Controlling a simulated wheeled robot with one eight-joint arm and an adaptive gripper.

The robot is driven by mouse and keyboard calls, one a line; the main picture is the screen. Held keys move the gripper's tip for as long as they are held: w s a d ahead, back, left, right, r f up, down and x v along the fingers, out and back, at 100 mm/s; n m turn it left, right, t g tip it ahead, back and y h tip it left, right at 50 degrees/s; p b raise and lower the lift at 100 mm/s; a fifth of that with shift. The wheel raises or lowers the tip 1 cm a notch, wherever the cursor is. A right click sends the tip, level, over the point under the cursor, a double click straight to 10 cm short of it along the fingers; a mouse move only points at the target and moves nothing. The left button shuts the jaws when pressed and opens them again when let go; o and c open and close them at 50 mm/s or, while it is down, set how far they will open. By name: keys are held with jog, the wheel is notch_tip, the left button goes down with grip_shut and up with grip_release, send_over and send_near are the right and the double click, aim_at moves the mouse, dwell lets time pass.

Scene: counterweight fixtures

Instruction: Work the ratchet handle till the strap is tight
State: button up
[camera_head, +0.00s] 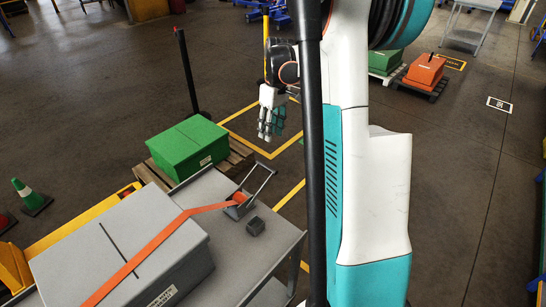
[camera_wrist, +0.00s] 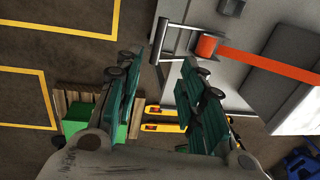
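The ratchet (camera_head: 238,206) sits on a grey table (camera_head: 275,262). Its U-shaped metal handle (camera_head: 263,180) sticks up at a slant from the orange spool. The orange strap (camera_head: 150,252) runs from the ratchet over a large grey block (camera_head: 178,270). My gripper (camera_head: 271,122) is above and behind the table, apart from the handle. In the wrist view my gripper (camera_wrist: 158,72) has its green-padded fingers wide apart with nothing between them. There the handle (camera_wrist: 176,40) lies up and right of the fingers, beside the spool (camera_wrist: 207,46) and the strap (camera_wrist: 265,64).
A small dark block (camera_head: 255,226) sits on the table near the ratchet. A green weight (camera_head: 188,146) on a wooden pallet stands behind the table. A black post (camera_head: 186,75) rises behind it. A green cone (camera_head: 31,196) stands at the left.

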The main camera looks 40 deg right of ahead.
aim_at(268, 166)
jog(key=f+b, duration=0.1)
jog(key=f, duration=0.3)
jog(key=a+f+b, duration=0.1)
jog(key=f, duration=0.4)
jog(key=a+f+b, duration=0.1)
jog(key=f+b, duration=0.1)
jog(key=f, duration=0.2)
jog(key=shift+s+f, duration=0.15)
jog(key=shift+f, duration=0.15)
jog(key=shift+c, duration=0.5)
grip_shut()
